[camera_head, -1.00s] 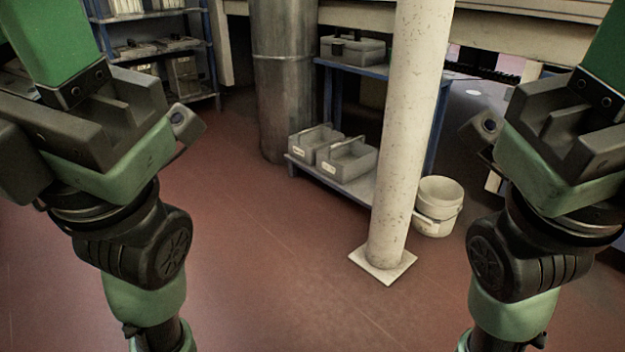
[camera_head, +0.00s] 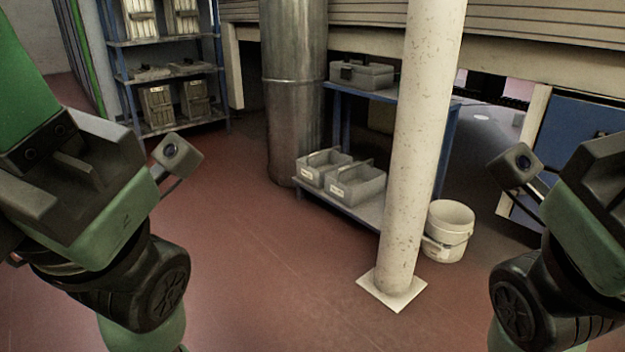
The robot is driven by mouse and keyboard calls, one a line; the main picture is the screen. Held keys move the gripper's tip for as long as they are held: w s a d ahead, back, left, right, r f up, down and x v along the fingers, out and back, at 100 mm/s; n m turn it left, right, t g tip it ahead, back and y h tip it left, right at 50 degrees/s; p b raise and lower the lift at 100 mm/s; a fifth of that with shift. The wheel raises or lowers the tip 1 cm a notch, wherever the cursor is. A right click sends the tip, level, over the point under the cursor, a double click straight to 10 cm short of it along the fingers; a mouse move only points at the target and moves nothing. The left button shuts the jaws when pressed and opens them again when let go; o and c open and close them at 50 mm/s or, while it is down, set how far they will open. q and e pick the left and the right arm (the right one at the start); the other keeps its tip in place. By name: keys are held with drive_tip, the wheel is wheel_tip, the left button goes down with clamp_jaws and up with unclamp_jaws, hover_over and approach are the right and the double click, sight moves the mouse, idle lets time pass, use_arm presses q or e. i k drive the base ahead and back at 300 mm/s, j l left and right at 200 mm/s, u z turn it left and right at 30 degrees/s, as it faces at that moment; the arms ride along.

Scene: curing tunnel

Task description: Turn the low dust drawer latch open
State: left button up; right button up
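I cannot make out the low dust drawer or its latch in the head view. Both of my arms show at the left and right sides, with green and black links and a small camera-like block on each. The fingertips of both grippers are out of the picture. A blue panel (camera_head: 577,130) stands at the far right, partly hidden behind my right arm; I cannot tell what it belongs to.
A white column (camera_head: 408,170) on a square foot stands ahead. Beside it are white buckets (camera_head: 448,228) and a blue bench (camera_head: 346,208) with grey bins (camera_head: 357,183) and a toolbox (camera_head: 362,75). A metal duct (camera_head: 294,100) and shelving (camera_head: 168,72) stand behind. Red floor (camera_head: 250,270) is clear.

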sight(518, 190)
drive_tip(key=z, duration=1)
